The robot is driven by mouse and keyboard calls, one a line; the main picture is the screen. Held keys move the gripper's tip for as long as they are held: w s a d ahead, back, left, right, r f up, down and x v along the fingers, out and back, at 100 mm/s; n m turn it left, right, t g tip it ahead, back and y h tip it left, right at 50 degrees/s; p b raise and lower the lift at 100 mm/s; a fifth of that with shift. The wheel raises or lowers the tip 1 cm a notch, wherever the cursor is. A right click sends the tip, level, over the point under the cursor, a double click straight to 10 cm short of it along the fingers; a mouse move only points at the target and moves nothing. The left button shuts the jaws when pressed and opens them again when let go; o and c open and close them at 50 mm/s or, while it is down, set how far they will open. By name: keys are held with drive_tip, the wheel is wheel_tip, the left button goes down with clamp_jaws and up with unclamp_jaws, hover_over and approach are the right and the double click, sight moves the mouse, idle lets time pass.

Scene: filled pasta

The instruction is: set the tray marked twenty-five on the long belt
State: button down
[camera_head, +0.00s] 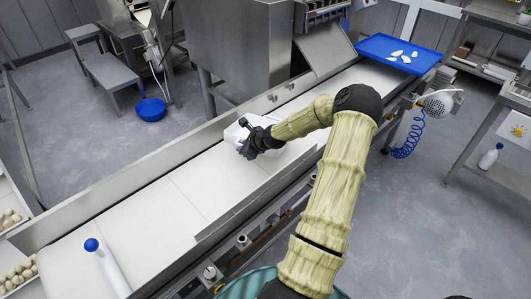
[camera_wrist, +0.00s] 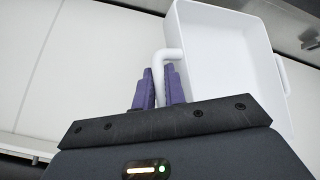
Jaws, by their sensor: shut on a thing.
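A white, empty tray (camera_head: 236,133) with loop handles is over the long belt (camera_head: 165,208), about halfway along it. My gripper (camera_head: 246,147) is at the tray's near side. In the wrist view, the purple fingers (camera_wrist: 160,90) are shut on one handle of the white tray (camera_wrist: 225,50). The other handle shows free at the tray's right side. No number is readable on the tray in either view. My gripper and forearm hide part of the tray in the head view. I cannot tell whether its base touches the belt.
A blue tray (camera_head: 372,43) with several pale pieces lies at the belt's far end. A white cylinder with a blue top (camera_head: 106,265) is at the near end. Metal rails edge the belt, and a steel machine (camera_head: 240,50) stands behind it.

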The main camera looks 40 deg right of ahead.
sight(231, 135)
drive_tip(key=w, duration=0.1)
drive_tip(key=w+f+h+b, duration=0.1)
drive_tip(key=w+a+m, duration=0.1)
drive_tip(key=shift+w+a+f+h, duration=0.1)
drive_tip(key=shift+f+h, duration=0.2)
drive_tip(key=shift+h, duration=0.1)
drive_tip(key=w+r+h+b, duration=0.1)
drive_tip(key=w+r+m+h+b, duration=0.1)
drive_tip(key=w, duration=0.1)
drive_tip(key=shift+m+h, duration=0.3)
drive_tip(key=shift+w+d+r+m+h, duration=0.25)
drive_tip(key=shift+r+m+h, duration=0.05)
drive_tip(key=shift+r, duration=0.1)
drive_tip(key=shift+d, duration=0.1)
drive_tip(key=shift+f, duration=3.15)
